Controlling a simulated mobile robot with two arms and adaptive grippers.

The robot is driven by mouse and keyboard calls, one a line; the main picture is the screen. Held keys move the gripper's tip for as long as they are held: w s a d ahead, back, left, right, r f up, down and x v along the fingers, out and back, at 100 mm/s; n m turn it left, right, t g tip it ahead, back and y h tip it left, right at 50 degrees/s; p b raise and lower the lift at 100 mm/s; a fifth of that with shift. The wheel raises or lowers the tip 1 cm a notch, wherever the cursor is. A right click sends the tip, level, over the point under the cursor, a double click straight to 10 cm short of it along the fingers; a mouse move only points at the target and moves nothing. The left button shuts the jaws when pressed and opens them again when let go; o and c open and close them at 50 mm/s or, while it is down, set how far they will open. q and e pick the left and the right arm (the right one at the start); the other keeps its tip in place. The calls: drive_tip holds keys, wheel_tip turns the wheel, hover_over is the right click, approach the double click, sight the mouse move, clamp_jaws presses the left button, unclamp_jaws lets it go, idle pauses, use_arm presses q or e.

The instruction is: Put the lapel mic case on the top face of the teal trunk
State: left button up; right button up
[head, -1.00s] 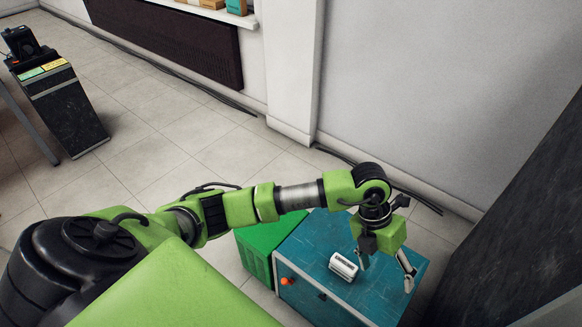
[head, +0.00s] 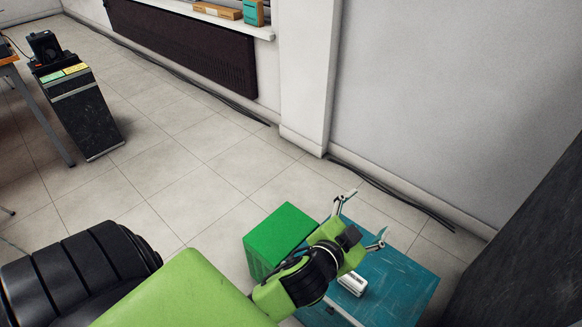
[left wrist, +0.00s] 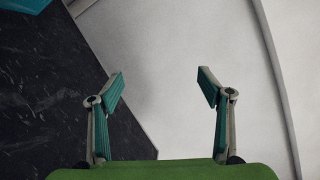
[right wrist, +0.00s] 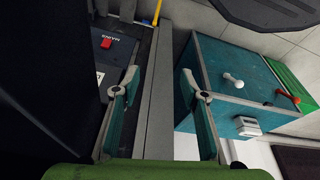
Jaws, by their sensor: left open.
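The lapel mic case (head: 352,284), small and white with dark marking, lies on the top face of the teal trunk (head: 395,287) in the head view. My left gripper (head: 360,219) is open and empty, raised above the trunk with its fingers pointing away from the case; its wrist partly hides the trunk. In the left wrist view the fingers (left wrist: 160,80) are spread with only wall and dark surface beyond. The right wrist view shows the trunk (right wrist: 215,70) and the case (right wrist: 247,126) at the right, apart from my open, empty right gripper (right wrist: 158,84).
A green box (head: 278,238) stands against the trunk's left side. A dark panel (head: 520,235) rises at the right, and the wall (head: 440,110) is behind. A black cabinet (head: 85,115) stands far left. The tiled floor (head: 190,180) between is clear.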

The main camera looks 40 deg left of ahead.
use_arm(q)
drive_tip(key=s+a+f+n+g, duration=0.1)
drive_tip(key=s+f+g, duration=0.4)
drive_tip(key=s+f, duration=0.3)
drive_tip(key=s+a+f+n+g, duration=0.1)
drive_tip(key=s+f+g, duration=0.5)
drive_tip(key=s, duration=1)
wheel_tip(320, 180, down, 3)
drive_tip(key=shift+f+n+h, duration=0.1)
drive_tip(key=shift+n+h, duration=0.3)
drive_tip(key=shift+a, duration=0.1)
